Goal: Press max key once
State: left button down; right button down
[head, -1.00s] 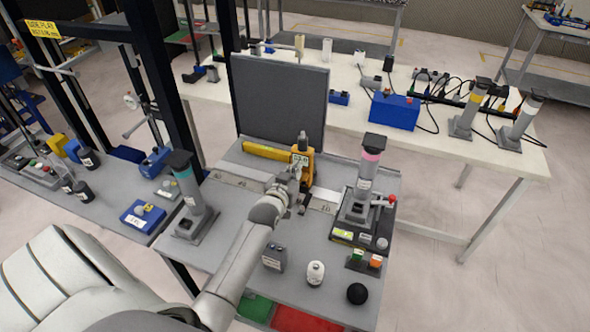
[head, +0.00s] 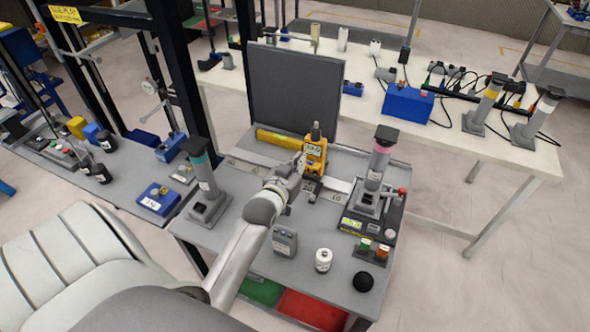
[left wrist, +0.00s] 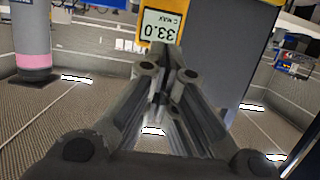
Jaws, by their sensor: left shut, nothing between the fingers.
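A yellow hand-held meter (head: 315,158) with a dark top stands upright on the grey bench, in front of a dark upright panel. Its display (left wrist: 161,27) appears upside down in the left wrist view and seems to read 33.0 with MAX beside it. My left gripper (head: 298,168) is shut and empty, at the meter's left front side in the head view. In the left wrist view its closed fingertips (left wrist: 163,62) overlap the meter's face just below the display. The keys are hidden behind the fingers, so contact cannot be told. My right gripper is not in view.
A grey post with a pink band (head: 377,170) stands right of the meter, and one with a teal band (head: 205,180) stands left. A grey box (head: 285,241), a white jar (head: 323,260) and a black ball (head: 363,281) stand at the bench front.

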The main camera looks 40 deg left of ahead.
pick_arm(q)
jog(key=shift+v, duration=1.3)
